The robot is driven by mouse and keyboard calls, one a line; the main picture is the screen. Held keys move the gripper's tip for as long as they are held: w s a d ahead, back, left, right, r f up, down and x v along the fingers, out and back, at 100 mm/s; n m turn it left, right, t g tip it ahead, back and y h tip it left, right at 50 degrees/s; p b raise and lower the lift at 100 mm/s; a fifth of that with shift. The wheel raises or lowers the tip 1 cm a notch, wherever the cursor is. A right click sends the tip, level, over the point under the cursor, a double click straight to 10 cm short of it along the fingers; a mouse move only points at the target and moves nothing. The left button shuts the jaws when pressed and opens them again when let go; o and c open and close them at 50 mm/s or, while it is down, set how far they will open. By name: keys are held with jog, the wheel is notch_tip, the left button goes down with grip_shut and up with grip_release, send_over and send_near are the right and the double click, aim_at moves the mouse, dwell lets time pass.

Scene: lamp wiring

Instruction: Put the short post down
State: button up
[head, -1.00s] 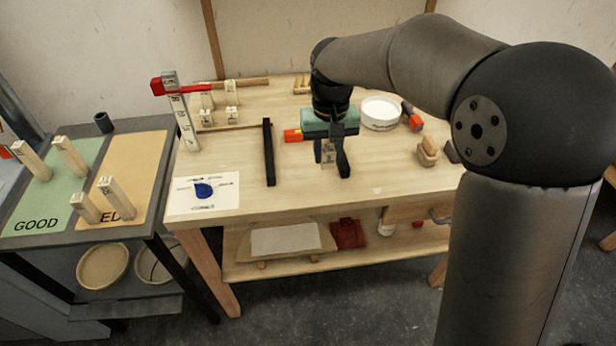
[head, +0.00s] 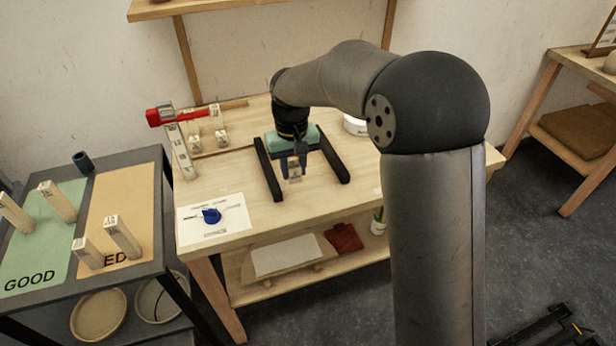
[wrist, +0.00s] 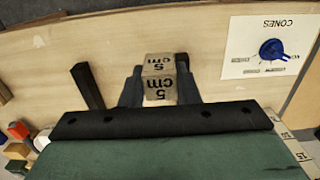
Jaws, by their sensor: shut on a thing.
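The short post (head: 295,169) is a small pale wooden block with dark marks. In the wrist view it reads "5 cm" (wrist: 159,78). My gripper (head: 293,172) is shut on it, with one finger on each side, and holds it between two black bars over the wooden workbench (head: 350,200). I cannot tell whether the post's foot touches the bench top. In the wrist view my gripper's fingers (wrist: 160,90) flank the post, and its lower part is hidden.
The black left bar (head: 267,170) and right bar (head: 325,158) lie close on either side. A white card with a blue piece (head: 211,215) is at the bench's front left. Several posts stand on the side table's green mat (head: 40,245) and tan mat (head: 128,185).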

jog(key=w+d+f, duration=0.1)
jog(key=w+f, duration=0.1)
jog(key=w+d+f+p, duration=0.1)
jog(key=w+f, duration=0.1)
jog(key=w+d+f+p, duration=0.1)
jog(key=w+f, duration=0.1)
jog(key=shift+w+d, duration=0.15)
jog(key=shift+d, duration=0.05)
jog(key=shift+w+d+f, duration=0.25)
jog(key=shift+w+f, duration=0.2)
jog(key=shift+f, duration=1.85)
jog(key=o, duration=1)
jog(key=shift+c, duration=0.2)
